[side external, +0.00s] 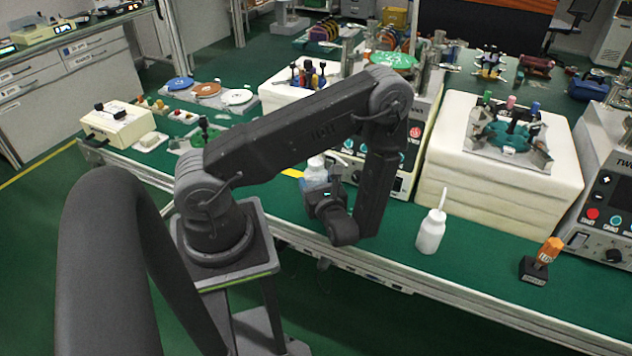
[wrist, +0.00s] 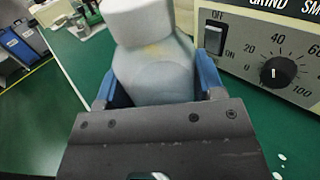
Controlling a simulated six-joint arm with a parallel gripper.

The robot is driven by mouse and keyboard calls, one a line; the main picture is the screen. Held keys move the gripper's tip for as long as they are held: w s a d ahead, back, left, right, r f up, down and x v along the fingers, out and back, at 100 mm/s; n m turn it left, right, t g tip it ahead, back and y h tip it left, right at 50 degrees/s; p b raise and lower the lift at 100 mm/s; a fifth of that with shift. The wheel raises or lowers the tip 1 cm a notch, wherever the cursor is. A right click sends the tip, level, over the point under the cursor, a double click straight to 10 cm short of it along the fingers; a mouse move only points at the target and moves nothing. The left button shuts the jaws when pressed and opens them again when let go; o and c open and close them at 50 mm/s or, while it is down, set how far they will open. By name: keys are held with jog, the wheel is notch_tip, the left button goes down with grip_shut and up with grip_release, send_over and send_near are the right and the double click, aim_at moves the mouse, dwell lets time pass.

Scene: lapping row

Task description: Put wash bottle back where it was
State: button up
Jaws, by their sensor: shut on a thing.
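My gripper (wrist: 156,88) is shut on a pale, bluish bottle (wrist: 152,62) with a white cap; its blue fingers sit on either side of the body. In the side view this bottle (side external: 315,170) shows partly behind my wrist, near the front of the bench. Its base is hidden, so I cannot tell whether it touches the bench. A separate white wash bottle (side external: 431,231) with a thin upright spout stands on the green bench top, to the right of my arm and apart from my gripper.
A lapping machine with a dial (wrist: 275,72) stands close on the right in the wrist view. A cream machine block (side external: 500,185) is behind the white wash bottle. An orange-handled stamp (side external: 543,258) stands at the right. Bare green bench lies between that and the bottle.

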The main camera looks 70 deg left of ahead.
jog(key=o, duration=1.1)
jog(key=shift+d+r, duration=0.1)
jog(key=shift+d, duration=0.05)
jog(key=d, duration=1.1)
jog(key=shift+d, duration=0.15)
jog(key=shift+d+r, duration=0.1)
jog(key=shift+d, duration=0.1)
jog(key=s+d+r+n+t+h, duration=0.1)
jog(key=d+r+n+t+h, duration=0.1)
jog(key=r+n+h, duration=0.4)
jog(key=s+d+r+n+t+h, duration=0.1)
jog(key=r+n+h, duration=0.5)
jog(key=r, duration=0.6)
jog(key=s+d+r+n+t+h, duration=0.2)
jog(key=d+r+n+h, duration=0.3)
jog(key=r, duration=0.4)
jog(key=shift+s+d+n+t+h, duration=0.2)
jog(key=shift+d+n+t+h, duration=0.1)
jog(key=shift+n+h, duration=0.2)
